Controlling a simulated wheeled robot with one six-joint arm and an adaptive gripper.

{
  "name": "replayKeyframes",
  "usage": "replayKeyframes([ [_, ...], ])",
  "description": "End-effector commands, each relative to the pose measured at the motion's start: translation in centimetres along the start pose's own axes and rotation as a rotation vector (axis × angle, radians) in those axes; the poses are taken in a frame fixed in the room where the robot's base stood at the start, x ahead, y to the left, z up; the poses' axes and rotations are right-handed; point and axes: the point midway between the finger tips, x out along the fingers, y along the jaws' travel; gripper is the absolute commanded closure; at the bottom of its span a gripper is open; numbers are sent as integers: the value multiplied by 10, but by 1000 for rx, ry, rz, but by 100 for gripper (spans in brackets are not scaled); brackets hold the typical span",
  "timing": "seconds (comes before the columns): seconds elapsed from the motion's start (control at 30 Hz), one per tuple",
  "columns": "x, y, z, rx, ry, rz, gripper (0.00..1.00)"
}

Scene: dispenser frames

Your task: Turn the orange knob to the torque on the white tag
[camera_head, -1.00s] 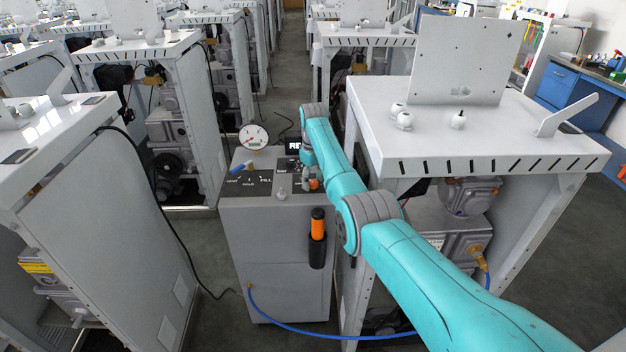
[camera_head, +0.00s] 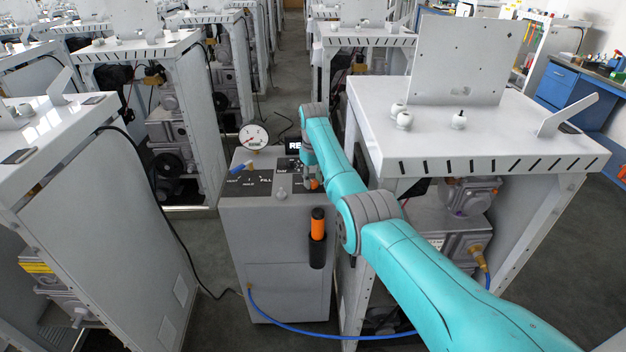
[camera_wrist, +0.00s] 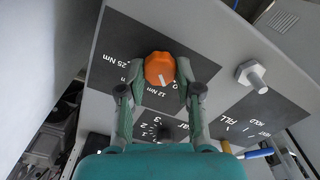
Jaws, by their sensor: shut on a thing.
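The orange knob (camera_wrist: 159,68) sits on a dark panel (camera_wrist: 205,78) in the wrist view, with a white pointer line on its lower part. White print beside it reads "12 Nm" and "25 Nm"; other marks are hidden by my gripper or too small. My gripper (camera_wrist: 159,75) is shut on the knob, one finger on each side. In the head view, the knob (camera_head: 314,184) is a small orange patch beside my gripper (camera_head: 309,180), on top of the grey cabinet (camera_head: 270,225). I cannot make out a white tag.
A metal bolt-like post (camera_wrist: 252,75) stands right of the knob. A blue-handled valve (camera_head: 242,168) and a round gauge (camera_head: 254,136) are on the cabinet top. An orange-handled tool (camera_head: 318,225) hangs on its front. A white-topped frame (camera_head: 440,145) stands close on the right.

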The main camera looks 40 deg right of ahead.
Motion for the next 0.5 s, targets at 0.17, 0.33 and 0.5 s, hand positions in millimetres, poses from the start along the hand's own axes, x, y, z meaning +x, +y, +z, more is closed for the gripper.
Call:
replayKeyframes([
  [0.17, 0, 0, 0, 164, 0, 0, 100],
  [0.33, 0, 0, 0, 326, 0, 0, 100],
  [0.5, 0, 0, 0, 488, 0, 0, 100],
])
